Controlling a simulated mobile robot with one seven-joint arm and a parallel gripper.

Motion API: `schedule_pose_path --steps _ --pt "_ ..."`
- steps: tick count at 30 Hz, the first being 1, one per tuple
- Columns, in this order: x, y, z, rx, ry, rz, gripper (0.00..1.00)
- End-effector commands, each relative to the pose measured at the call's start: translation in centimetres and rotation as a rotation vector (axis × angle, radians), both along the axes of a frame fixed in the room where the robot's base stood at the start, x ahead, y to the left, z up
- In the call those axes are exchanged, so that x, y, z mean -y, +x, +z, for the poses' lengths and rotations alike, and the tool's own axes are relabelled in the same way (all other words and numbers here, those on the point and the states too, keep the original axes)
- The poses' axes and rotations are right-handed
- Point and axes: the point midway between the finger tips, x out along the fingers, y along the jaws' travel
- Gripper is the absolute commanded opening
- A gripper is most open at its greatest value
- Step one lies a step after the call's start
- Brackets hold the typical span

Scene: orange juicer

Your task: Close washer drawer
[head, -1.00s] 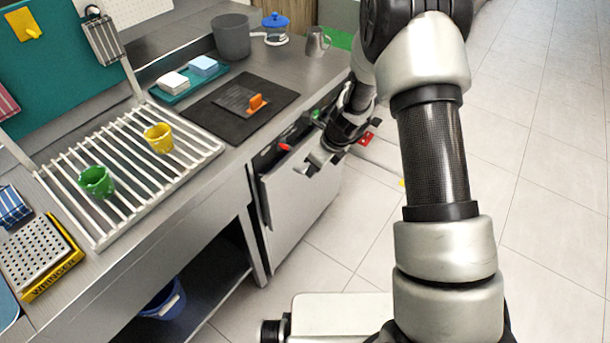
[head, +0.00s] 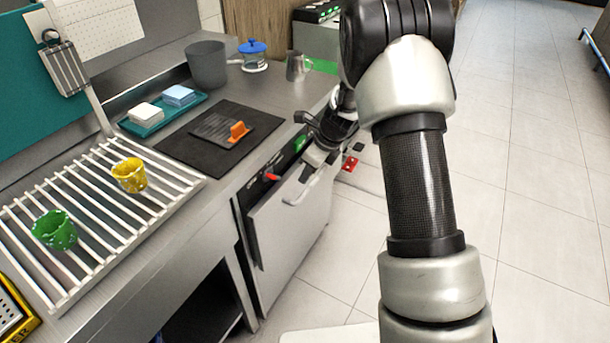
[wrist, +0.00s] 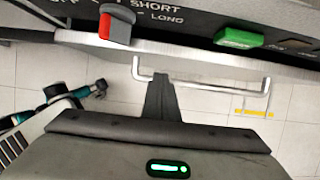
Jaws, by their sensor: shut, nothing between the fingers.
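The washer stands under the counter, with a dark control panel bearing a red knob (head: 271,177) and a green button (head: 299,143). Its light grey drawer front (head: 285,240) stands out a little from the panel, and a pale bar handle (head: 298,196) is on it. In the wrist view the handle (wrist: 205,88) sticks out from the white drawer edge, below the red knob (wrist: 116,25) and green button (wrist: 238,38). My gripper (wrist: 160,82) is shut and empty, its tip by the left part of the handle. I cannot tell if they touch.
The counter above holds a rack (head: 95,215) with a yellow cup (head: 129,176) and a green cup (head: 55,231), a black mat (head: 190,153), a grey pot (head: 206,65) and a metal jug (head: 298,67).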

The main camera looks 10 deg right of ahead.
Motion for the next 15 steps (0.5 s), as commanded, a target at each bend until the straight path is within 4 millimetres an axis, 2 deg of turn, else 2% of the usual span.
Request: schedule_pose_path --steps 1,6,10,15 --pt "-0.3 0.2 -1.4 -0.002 0.000 0.001 0.00" --pt "-1.2 0.8 -4.1 -0.001 0.000 0.001 0.00" --pt "-1.7 1.2 -5.4 -0.001 0.000 0.001 0.00" --pt "-1.9 1.4 -6.0 0.001 -0.001 0.001 0.00"
